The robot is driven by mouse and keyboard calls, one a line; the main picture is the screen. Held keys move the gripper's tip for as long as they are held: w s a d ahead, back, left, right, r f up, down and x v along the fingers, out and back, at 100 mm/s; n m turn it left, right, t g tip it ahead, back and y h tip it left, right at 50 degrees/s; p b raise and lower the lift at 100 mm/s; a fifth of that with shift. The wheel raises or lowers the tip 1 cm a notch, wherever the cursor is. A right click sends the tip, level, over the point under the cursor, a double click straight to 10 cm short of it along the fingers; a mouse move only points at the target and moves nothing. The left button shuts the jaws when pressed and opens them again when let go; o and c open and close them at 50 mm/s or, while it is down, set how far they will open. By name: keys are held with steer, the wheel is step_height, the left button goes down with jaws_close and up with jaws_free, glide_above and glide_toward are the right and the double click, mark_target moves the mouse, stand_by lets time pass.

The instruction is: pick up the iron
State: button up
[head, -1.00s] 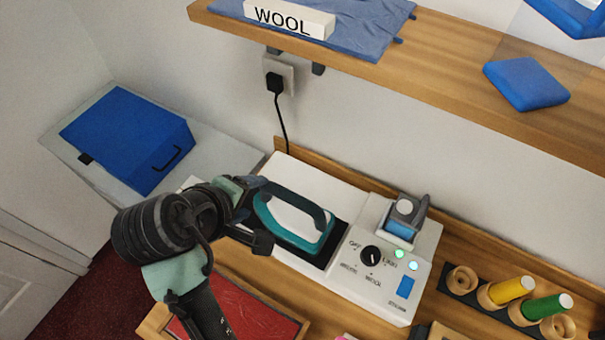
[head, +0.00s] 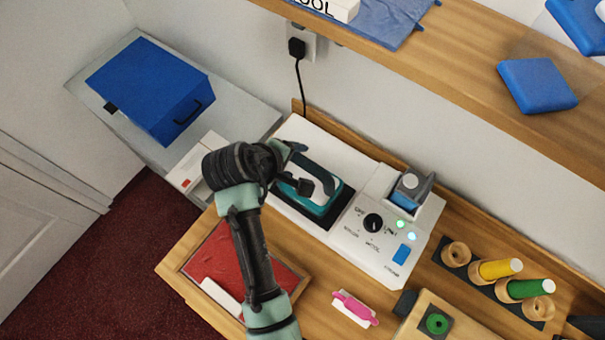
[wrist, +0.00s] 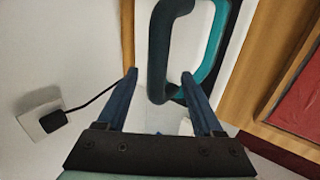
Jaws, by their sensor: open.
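The iron (head: 318,198) is teal with a dark handle and a pale middle. It rests on the black plate of the white station (head: 385,248). My gripper (head: 300,168) is at the iron's left end in the head view, and my arm hides part of the iron. In the wrist view the iron (wrist: 210,62) lies ahead, and its dark handle bar (wrist: 158,50) stands between the lines of the two fingers. My gripper (wrist: 159,74) is open, with one fingertip on each side of the handle. I cannot tell whether they touch it.
A wooden shelf (head: 460,62) overhangs the back. A socket with a plugged cord (head: 298,48) is on the wall. A blue box (head: 150,95) stands at left. A red pad (head: 235,262) and a pink item (head: 355,308) lie in front; spools (head: 500,268) stand at right.

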mark_target(298, 158)
steer(key=shift+x, duration=1.85)
steer(key=shift+d+r, duration=0.15)
steer(key=shift+c, duration=0.2)
jaws_close()
steer(key=shift+w+r, duration=0.2)
steer(key=shift+r, duration=0.05)
